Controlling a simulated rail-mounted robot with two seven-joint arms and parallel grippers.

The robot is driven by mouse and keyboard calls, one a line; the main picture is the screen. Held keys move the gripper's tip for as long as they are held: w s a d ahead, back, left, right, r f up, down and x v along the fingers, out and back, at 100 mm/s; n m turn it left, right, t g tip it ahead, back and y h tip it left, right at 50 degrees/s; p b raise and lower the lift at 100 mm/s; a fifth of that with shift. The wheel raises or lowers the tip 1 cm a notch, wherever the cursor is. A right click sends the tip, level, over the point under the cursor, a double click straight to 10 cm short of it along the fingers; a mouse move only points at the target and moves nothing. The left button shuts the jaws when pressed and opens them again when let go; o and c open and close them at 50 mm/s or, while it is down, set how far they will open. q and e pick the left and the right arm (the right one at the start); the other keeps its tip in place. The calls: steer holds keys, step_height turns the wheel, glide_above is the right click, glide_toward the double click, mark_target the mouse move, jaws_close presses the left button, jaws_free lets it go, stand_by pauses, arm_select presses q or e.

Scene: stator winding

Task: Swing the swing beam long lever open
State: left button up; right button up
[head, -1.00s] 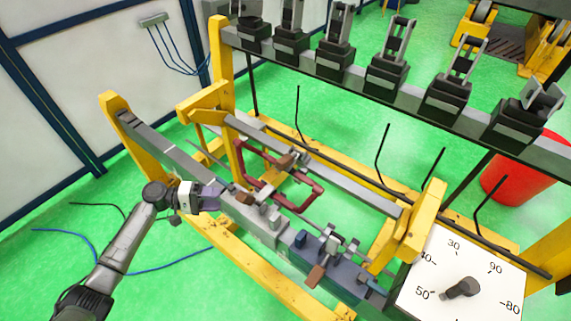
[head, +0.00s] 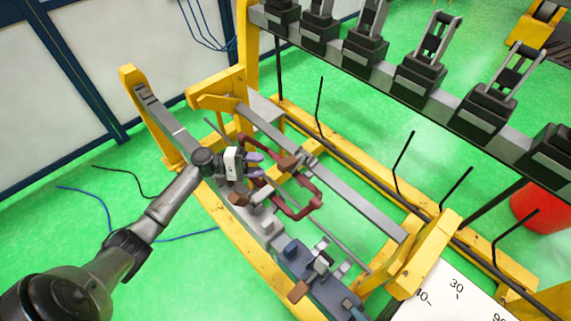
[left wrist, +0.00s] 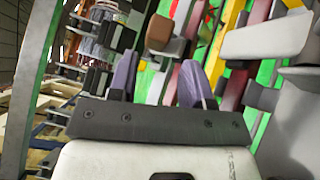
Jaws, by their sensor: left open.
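My left gripper (head: 256,164) is open, its purple fingers pointing right over the rail fixture. In the left wrist view its fingers (left wrist: 160,82) stand apart, with a dark red strip showing between them. The dark red bent frame (head: 297,210) lies across the fixture, close to the fingers; I cannot tell whether they touch. A thin grey rod (head: 218,131) shows behind the gripper; I cannot tell whether it is the long lever. Brown-handled clamps sit on the near rail (head: 239,199) and far rail (head: 289,162). My right gripper is not in view.
Yellow beams (head: 233,243) frame the fixture. A blue clamp block (head: 318,282) stands on the near rail. A dark overhead bar (head: 402,88) carries several black clamps at the back. A white dial plate (head: 450,298) is at bottom right.

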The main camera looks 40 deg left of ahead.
mark_target(285, 165)
arm_select(q)
steer(key=x, duration=0.8)
steer(key=shift+w+d+p, duration=0.15)
steer(key=shift+w+p, duration=0.1)
steer(key=shift+p, duration=0.15)
jaws_close()
